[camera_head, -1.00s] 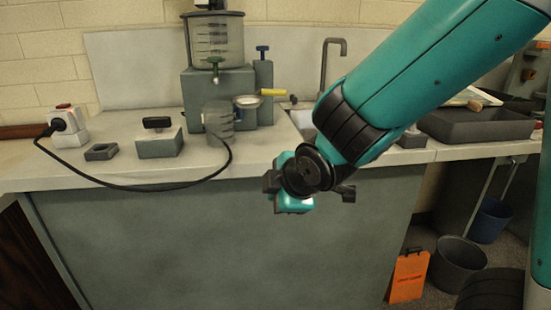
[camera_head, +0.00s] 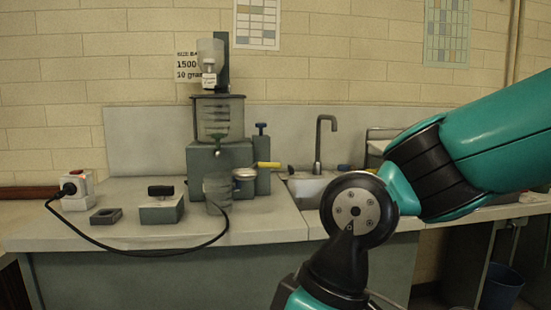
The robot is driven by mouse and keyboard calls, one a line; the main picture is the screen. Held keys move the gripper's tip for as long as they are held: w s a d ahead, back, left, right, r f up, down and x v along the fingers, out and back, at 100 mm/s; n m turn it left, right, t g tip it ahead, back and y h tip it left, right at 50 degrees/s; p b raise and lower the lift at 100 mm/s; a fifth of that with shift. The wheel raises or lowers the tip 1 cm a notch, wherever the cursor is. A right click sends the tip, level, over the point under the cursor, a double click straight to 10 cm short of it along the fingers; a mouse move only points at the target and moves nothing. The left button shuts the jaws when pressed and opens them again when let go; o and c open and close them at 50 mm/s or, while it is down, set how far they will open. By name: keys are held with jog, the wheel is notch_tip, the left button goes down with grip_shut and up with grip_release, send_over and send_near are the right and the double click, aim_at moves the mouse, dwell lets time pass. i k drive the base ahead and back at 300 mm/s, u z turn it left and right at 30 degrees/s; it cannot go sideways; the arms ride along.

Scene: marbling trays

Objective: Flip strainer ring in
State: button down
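The strainer ring (camera_head: 244,174) is a small round metal piece. A yellow handle (camera_head: 268,164) sticks out to its right. It sits at the side of the grey-green dispenser body (camera_head: 215,157), right of a clear measuring beaker (camera_head: 216,190). Whether the ring lies over the beaker's mouth is hard to tell; it looks beside it. A clear graduated tank (camera_head: 219,120) with a small tap stands on the dispenser. My arm's wrist is at the lower right, well in front of the ring. My gripper is below the picture's edge and its fingers do not show.
A power cable (camera_head: 150,252) loops over the counter from the socket block (camera_head: 77,192). A dark-handled block (camera_head: 161,207) and a small dark tray (camera_head: 106,215) stand left of the beaker. The sink (camera_head: 308,188) and tap (camera_head: 320,145) are right. The front counter is mostly clear.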

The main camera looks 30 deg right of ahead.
aim_at(268, 166)
jog(key=u, duration=0.05)
jog(key=i, duration=1.1)
jog(key=z, duration=0.15)
